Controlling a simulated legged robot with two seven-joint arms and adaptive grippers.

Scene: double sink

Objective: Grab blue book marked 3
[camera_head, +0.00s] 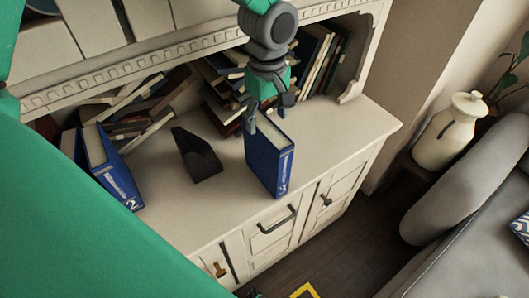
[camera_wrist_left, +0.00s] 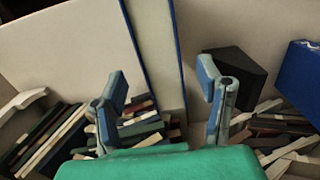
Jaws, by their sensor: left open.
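A blue book (camera_head: 268,165) stands upright near the front edge of the cabinet top. The white mark low on its spine is too small to read surely. My left gripper (camera_head: 267,112) is open, pointing down at the book's top edge, with one finger at each side of it. In the left wrist view, the book's blue-edged pale top (camera_wrist_left: 160,45) lies between the open fingers (camera_wrist_left: 163,82). I cannot tell whether they touch it. Another blue book (camera_head: 118,172), marked 2, leans at the left. My right gripper is not in view.
A black bookend (camera_head: 197,156) stands left of the upright book. Books lie piled on the shelf behind (camera_head: 125,115), under the overhanging upper cabinet. The cabinet top (camera_head: 340,140) is clear to the right. A cream vase (camera_head: 450,132) and a grey sofa (camera_head: 470,205) stand farther right.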

